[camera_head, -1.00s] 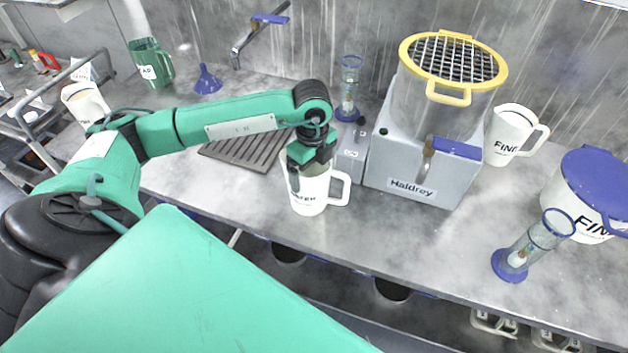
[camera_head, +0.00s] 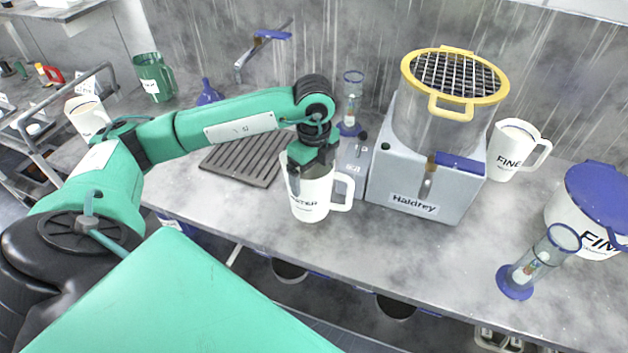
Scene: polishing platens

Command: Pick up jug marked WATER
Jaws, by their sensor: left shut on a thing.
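The white jug marked WATER (camera_head: 312,200) is upright near the front edge of the grey bench, with its handle to the right. My left gripper (camera_head: 308,172) comes down over it from above and is shut on its rim or wall; the fingers hide part of the top. I cannot tell whether the jug's base touches the bench. My right gripper is not in view.
A grey Haldrey machine (camera_head: 415,190) with a yellow-rimmed drum stands right of the jug. A ribbed drain tray (camera_head: 240,165) lies behind left. White FINE jug (camera_head: 515,148), blue-lidded FINE bucket (camera_head: 580,215) and cylinder (camera_head: 535,262) stand right. Green jug (camera_head: 153,75) is back left.

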